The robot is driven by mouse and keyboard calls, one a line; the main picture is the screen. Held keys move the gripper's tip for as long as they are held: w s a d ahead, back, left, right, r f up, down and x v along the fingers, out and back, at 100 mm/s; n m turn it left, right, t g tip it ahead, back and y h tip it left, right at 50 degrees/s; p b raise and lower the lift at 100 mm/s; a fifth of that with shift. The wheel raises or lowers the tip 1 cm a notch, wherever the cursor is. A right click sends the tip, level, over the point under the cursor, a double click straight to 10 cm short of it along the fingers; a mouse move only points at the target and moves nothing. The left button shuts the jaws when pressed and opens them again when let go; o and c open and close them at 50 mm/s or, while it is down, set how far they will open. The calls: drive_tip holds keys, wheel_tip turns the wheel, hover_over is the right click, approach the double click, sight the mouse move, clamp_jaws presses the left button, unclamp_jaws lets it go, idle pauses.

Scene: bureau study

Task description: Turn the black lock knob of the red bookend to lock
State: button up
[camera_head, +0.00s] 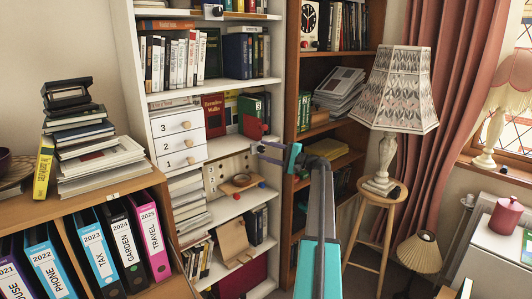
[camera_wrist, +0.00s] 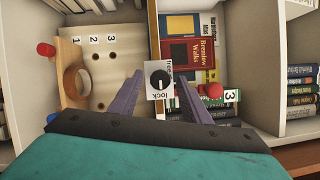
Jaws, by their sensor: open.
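The black lock knob (camera_wrist: 160,80) sits on a white plate marked "free" and "lock" in the wrist view. It carries a pale pointer line; I cannot tell for sure which word it points to. The red bookend (camera_head: 253,128) stands at the right end of the books on the middle shelf in the head view. My gripper (camera_wrist: 160,90) is open, with one finger on each side of the white plate in the picture. I see no contact with the knob. In the head view my gripper (camera_head: 265,148) is in front of the shelf, just below the bookend.
A board with numbered holes (camera_wrist: 98,75) and a wooden ring (camera_wrist: 76,82) sit beside the knob in the wrist view. The red "Walks" book (camera_head: 213,116) stands left of the bookend. White drawers (camera_head: 178,136) are further left. A lamp (camera_head: 397,90) stands on a stool at right.

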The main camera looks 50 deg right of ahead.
drive_tip(key=shift+s, duration=0.1)
drive_tip(key=b+v, duration=0.2)
drive_tip(key=v, duration=1.1)
drive_tip(key=shift+s, duration=0.3)
drive_tip(key=shift+s+d+f, duration=0.1)
